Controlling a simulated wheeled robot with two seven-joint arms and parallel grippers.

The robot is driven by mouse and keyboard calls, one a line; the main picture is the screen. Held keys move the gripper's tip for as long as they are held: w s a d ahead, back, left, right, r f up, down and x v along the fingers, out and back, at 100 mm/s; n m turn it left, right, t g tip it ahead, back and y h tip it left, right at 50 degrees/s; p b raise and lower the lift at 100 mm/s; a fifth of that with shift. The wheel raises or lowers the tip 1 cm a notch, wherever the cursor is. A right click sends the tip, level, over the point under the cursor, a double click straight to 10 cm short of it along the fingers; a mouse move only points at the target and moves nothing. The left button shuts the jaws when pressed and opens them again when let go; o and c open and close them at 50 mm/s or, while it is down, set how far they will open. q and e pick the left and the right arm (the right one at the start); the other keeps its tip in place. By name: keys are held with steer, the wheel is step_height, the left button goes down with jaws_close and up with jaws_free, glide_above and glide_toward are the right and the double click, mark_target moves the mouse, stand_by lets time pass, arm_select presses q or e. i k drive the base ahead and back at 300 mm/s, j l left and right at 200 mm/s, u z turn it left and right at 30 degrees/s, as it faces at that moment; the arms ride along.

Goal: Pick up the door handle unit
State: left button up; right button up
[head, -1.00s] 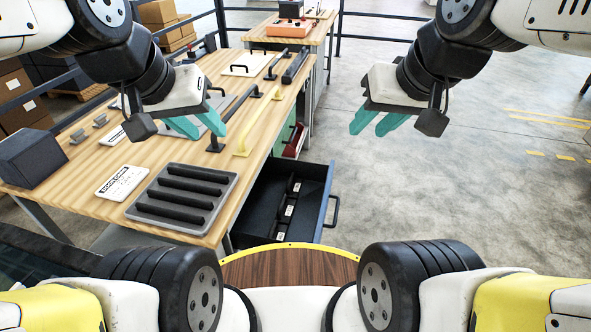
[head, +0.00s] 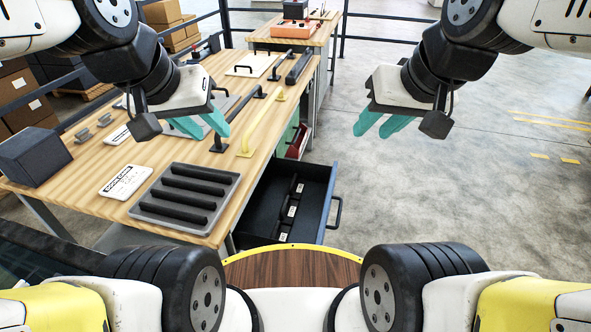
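No part is clearly marked as the door handle unit, so I cannot tell which it is. Handle-like parts on the wooden workbench (head: 93,160) include a yellow bar handle (head: 262,127), a long black bar handle (head: 237,118) and a white plate with a black handle (head: 252,65). Small grey pieces (head: 83,135) lie at the left. My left gripper (head: 202,124) is open and empty above the bench, left of the yellow handle, hiding part of a grey panel. My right gripper (head: 382,123) is open and empty over the floor, right of the bench.
A grey tray with black bars (head: 146,208) and a white card reading "DOOR CARD" (head: 125,182) lie at the near end. An open drawer (head: 318,230) with labelled black parts juts out. A dark box (head: 35,157) stands left. The floor right is clear.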

mark_target(296, 190)
steer(key=k+l, duration=0.3)
steer(key=l, duration=0.25)
steer(key=i+l+u, duration=0.1)
steer(key=i+l, duration=0.2)
steer(key=i+l+u, duration=0.15)
steer(key=l, duration=0.35)
steer(key=i+l+u, duration=0.1)
steer(key=i+l, duration=0.3)
steer(key=u, duration=1.5)
